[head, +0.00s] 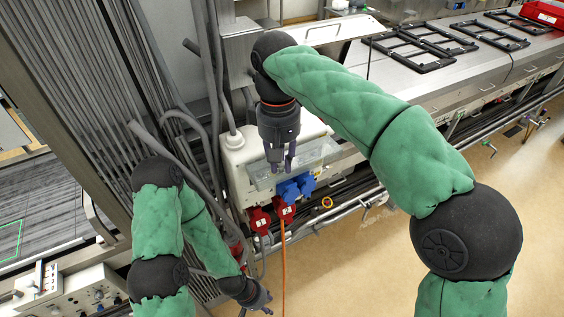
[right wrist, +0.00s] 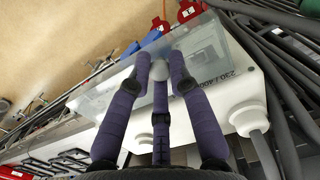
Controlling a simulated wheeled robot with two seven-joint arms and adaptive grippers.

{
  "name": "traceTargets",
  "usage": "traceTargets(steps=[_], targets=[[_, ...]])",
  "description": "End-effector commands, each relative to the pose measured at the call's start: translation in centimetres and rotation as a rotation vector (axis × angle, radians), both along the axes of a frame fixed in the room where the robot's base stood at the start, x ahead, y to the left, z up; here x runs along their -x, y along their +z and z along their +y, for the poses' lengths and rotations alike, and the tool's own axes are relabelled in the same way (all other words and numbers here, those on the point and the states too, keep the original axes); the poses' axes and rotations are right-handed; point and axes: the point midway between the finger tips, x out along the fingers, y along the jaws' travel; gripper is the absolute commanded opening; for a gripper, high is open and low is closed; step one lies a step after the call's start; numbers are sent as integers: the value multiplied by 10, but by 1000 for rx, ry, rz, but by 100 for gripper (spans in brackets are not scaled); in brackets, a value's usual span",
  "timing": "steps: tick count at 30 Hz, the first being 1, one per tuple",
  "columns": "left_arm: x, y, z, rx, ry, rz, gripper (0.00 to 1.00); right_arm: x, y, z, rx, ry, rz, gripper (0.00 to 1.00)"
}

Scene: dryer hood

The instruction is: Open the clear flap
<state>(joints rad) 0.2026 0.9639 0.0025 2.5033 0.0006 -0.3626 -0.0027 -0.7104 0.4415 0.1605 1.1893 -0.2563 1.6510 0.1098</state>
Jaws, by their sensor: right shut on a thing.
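My right gripper (head: 280,168) points down at the flap from above. In the right wrist view its purple fingers (right wrist: 162,66) are closed in on the flap; the exact contact is hard to see through the clear plastic. My left gripper (head: 260,300) hangs low at the bottom, fingers spread and empty, apart from the box.
Blue sockets (head: 296,188) and red plugs (head: 284,209) sit under the flap, with an orange cable (head: 283,265) hanging down. Grey hoses and conduits run left of the box. A metal conveyor with black frames (head: 405,50) stands at the back right. Floor (head: 350,265) is free at right.

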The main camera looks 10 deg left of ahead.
Motion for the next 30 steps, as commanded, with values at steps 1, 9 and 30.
traceTargets(steps=[1, 9, 30], targets=[[0, 0, 0, 0, 0, 0, 40, -2, 2, 0, -1, -2, 1, 0], [0, 0, 0, 0, 0, 0, 40, -2, 4, 1, 8, -2, 13, 0], [0, 0, 0, 0, 0, 0, 40, -1, 4, 1, 10, 0, 15, 44]])
